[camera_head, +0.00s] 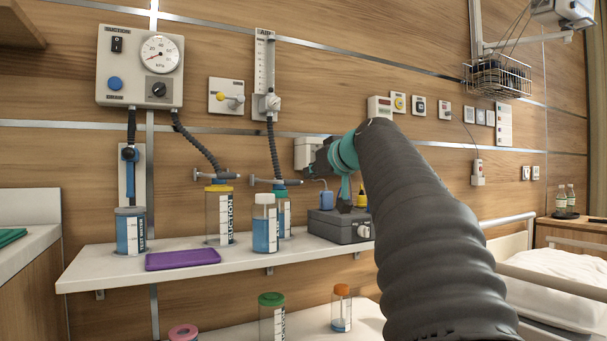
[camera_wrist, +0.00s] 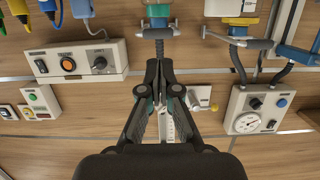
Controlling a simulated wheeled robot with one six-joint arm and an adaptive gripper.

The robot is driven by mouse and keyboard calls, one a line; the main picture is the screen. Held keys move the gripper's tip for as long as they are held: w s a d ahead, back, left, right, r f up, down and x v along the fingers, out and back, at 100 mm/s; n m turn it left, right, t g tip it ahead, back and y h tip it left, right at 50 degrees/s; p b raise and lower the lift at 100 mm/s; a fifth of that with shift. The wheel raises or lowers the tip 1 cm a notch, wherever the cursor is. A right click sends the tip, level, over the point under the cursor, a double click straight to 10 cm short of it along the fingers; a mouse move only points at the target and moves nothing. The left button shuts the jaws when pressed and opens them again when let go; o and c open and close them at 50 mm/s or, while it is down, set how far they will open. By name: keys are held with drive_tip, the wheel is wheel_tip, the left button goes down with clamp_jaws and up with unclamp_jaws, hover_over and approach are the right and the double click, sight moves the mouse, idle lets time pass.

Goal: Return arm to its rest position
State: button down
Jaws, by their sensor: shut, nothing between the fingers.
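My arm, in a dark ribbed sleeve, reaches from the lower right of the head view up to a teal wrist joint in front of the wall, above the shelf (camera_head: 105,268). My gripper (camera_wrist: 162,72) shows clearly in the wrist view, with its dark fingers brought together and nothing between them. In the head view the gripper is small and partly hidden by the wrist, so its fingertips are hard to make out. The wall flowmeter (camera_wrist: 167,125) shows behind and between the finger links in the wrist view.
The shelf holds a purple tray (camera_head: 183,258), a blue-filled bottle (camera_head: 265,229), a yellow-lidded canister (camera_head: 219,218) and a grey box (camera_head: 340,226) close to my wrist. A suction gauge panel (camera_head: 140,65) hangs upper left. A bed (camera_head: 560,285) with rails stands at right.

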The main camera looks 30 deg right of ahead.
drive_tip(key=s, duration=0.1)
drive_tip(key=s+f, duration=0.1)
drive_tip(key=s, duration=0.1)
drive_tip(key=shift+s+d+b, duration=0.1)
drive_tip(key=shift+s+b, duration=0.15)
drive_tip(key=shift+b, duration=0.05)
wheel_tip(320, 180, down, 11)
drive_tip(key=d+m+g+h, duration=0.1)
drive_tip(key=d+m+g, duration=0.1)
drive_tip(key=m+g, duration=0.15)
drive_tip(key=s+a+f+m+g+p, duration=0.1)
drive_tip(key=s+a+f, duration=0.15)
drive_tip(key=f, duration=0.35)
drive_tip(key=s+a+f+m+g+p, duration=0.1)
drive_tip(key=s+a+f+g, duration=0.1)
drive_tip(key=s+f, duration=0.25)
drive_tip(key=s+a+f+n+g+p, duration=0.1)
drive_tip(key=s+a+f+p, duration=0.1)
drive_tip(key=s+a+f, duration=0.2)
drive_tip(key=s+a+f+n+g+p, duration=0.1)
drive_tip(key=s+a+f+n+p, duration=0.1)
drive_tip(key=s+a, duration=0.5)
drive_tip(key=s+a+f+n+g+p, duration=0.1)
drive_tip(key=s+a+f+p, duration=0.3)
drive_tip(key=s, duration=0.6)
drive_tip(key=shift+s+a+f+n, duration=0.4)
drive_tip(key=shift+a+f+n, duration=0.15)
drive_tip(key=shift+a+f, duration=0.65)
